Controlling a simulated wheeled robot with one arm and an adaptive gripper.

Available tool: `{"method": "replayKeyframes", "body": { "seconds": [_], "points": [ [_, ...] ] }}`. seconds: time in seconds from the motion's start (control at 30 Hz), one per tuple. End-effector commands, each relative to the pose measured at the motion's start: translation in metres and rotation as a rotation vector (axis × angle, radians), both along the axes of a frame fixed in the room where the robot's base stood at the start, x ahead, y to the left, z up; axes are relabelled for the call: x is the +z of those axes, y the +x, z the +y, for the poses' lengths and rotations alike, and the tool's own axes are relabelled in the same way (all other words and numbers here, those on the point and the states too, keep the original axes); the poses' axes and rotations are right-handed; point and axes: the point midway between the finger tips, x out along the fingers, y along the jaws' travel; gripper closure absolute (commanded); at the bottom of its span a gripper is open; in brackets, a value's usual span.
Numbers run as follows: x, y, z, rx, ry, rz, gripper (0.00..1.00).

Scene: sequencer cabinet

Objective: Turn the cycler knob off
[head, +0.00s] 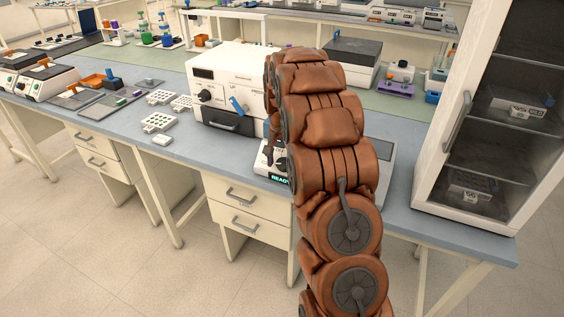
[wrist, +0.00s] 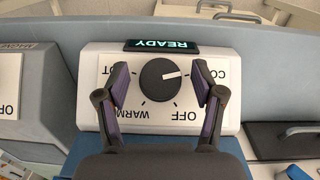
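The cycler (wrist: 225,122) is a white box with a lit READY display (wrist: 162,45), seen upside down in the wrist view. Its round black knob (wrist: 160,81) has a white pointer aimed right, towards a partly hidden label beginning "CO". OFF is printed at lower right of the knob, WARM at lower left, and a label ending "OT" at left. My gripper (wrist: 160,79) is open, one purple-padded finger on each side of the knob, with visible gaps. In the head view my arm covers most of the cycler; its READY display (head: 279,178) shows at the arm's left.
A glass-doored cabinet (head: 437,190) stands at right. In the wrist view, another labelled device (wrist: 25,85) is close on the left.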

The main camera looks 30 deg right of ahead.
Motion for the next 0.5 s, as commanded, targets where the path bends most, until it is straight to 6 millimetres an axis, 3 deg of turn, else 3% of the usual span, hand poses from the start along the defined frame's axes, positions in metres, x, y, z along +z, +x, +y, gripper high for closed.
{"method": "replayKeyframes", "body": {
  "seconds": [0.07, 0.5],
  "points": [
    [0.0, 0.0, 0.0, 0.0, 0.0, 0.0, 0.43],
    [0.0001, 0.0002, 0.0001, 0.0, 0.0, 0.0, 0.88]
  ]
}}
